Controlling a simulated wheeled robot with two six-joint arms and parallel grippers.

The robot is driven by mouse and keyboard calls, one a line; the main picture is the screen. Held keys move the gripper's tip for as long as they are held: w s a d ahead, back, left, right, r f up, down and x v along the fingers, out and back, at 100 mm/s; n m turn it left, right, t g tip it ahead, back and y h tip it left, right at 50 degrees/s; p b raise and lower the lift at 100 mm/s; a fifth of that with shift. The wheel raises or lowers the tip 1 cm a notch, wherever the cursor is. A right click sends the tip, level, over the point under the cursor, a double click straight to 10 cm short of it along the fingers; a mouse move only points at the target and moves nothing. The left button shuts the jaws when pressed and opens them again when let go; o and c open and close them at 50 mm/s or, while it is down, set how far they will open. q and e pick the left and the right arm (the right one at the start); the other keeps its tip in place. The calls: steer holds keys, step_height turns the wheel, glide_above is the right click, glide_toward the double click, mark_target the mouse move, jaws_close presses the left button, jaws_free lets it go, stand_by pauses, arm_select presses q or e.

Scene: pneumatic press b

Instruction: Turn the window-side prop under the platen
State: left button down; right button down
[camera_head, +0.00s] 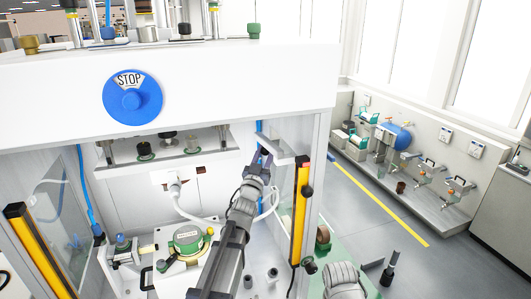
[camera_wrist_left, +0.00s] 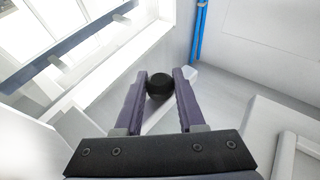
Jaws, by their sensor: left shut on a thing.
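My left gripper (camera_head: 264,158) reaches into the press at its right, window side, beside the right end of the platen (camera_head: 205,147). In the left wrist view, its two purple fingers (camera_wrist_left: 160,100) are shut on a round black knob (camera_wrist_left: 159,85). I take this knob to be part of the window-side prop. A pale bar shows behind and below the knob, but its full shape and angle are hidden. In the head view, the gripper and arm hide the prop.
A blue STOP button (camera_head: 132,97) sits on the press's white front beam. Yellow bars (camera_head: 299,212) flank the opening. A green-and-white fixture (camera_head: 187,238) stands below the platen. A blue hose (camera_wrist_left: 199,30) runs down the wall near the gripper.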

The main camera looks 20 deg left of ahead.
arm_select(q)
steer(key=shift+s, duration=0.1)
steer(key=shift+s+a+n+g+y, duration=0.45)
steer(key=shift+s+n+g+y, duration=0.6)
steer(key=shift+y, duration=1.35)
steer(key=shift+s+a+n+g+y, duration=0.5)
steer(key=shift+n+y, duration=1.05)
steer(key=shift+y, duration=0.85)
steer(key=shift+s+a+n+g+y, duration=0.5)
steer(key=shift+s+n+y, duration=0.65)
steer(key=shift+y, duration=1.25)
steer(key=shift+w+d+n, duration=0.1)
steer(key=shift+w+n, duration=0.05)
steer(key=shift+n, duration=0.1)
steer(key=c, duration=0.5)
jaws_free()
steer(key=b+v, duration=0.3)
steer(key=v, duration=0.4)
steer(key=shift+s+d, duration=0.25)
steer(key=shift+s, duration=0.05)
